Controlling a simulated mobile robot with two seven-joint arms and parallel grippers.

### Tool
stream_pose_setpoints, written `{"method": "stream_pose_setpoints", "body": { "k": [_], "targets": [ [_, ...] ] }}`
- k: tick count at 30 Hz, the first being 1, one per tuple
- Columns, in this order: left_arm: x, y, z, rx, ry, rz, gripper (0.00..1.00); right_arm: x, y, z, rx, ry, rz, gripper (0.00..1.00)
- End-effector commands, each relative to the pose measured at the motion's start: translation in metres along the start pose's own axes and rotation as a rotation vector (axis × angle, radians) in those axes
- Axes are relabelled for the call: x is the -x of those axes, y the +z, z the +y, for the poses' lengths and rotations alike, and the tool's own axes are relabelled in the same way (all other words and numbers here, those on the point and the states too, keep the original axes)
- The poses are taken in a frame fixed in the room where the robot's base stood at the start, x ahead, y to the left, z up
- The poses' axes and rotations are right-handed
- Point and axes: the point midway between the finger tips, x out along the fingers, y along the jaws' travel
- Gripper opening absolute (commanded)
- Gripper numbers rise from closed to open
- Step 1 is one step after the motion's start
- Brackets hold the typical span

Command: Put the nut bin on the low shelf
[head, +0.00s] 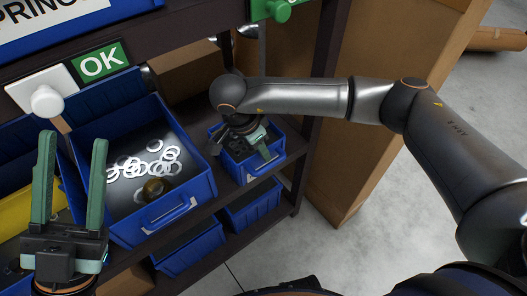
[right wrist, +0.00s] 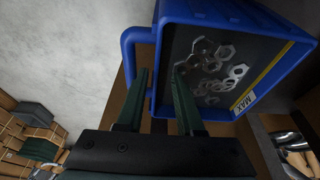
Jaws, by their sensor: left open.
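The nut bin (head: 252,160) is a small blue bin at the right end of the middle shelf, beside a larger blue bin. In the right wrist view the nut bin (right wrist: 162,100) holds several metal nuts (right wrist: 215,65) and has a yellow MAX strip. My right gripper (head: 258,139) is at the bin; in the wrist view the right gripper (right wrist: 160,74) has one finger inside and one outside the wall on the handle side, closed to a narrow gap around it. The exact contact is hard to see. My left gripper (head: 73,140) is open and empty, at the left before the larger bin.
The larger blue bin (head: 190,208) holds white rings and a brass-coloured part. Below, the low shelf holds blue bins (head: 190,255), one (head: 255,208) under the nut bin. A dark rack post (head: 312,130) and a cardboard-coloured panel (head: 345,185) stand to the right. Grey floor is open beyond.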

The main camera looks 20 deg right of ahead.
Motion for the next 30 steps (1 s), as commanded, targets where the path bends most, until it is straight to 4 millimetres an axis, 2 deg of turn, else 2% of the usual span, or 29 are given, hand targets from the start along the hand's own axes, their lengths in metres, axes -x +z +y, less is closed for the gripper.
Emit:
{"method": "stream_pose_setpoints", "body": {
  "k": [1,3,9,30],
  "targets": [
    [-0.003,-0.003,-0.002,-0.004,0.000,0.002,0.50,0.012,-0.001,-0.001,0.001,-0.002,0.001,0.36],
    [-0.004,-0.002,-0.004,-0.005,-0.005,-0.006,0.50,0.022,0.000,-0.001,0.001,-0.003,0.000,0.36],
    [0.001,0.019,-0.003,0.015,-0.017,-0.088,0.50,0.036,0.000,0.000,0.001,-0.001,0.001,0.36],
    [0.001,0.019,-0.003,0.017,-0.017,-0.089,0.50,0.036,0.000,0.000,0.000,0.000,0.001,0.36]
  ]
}}
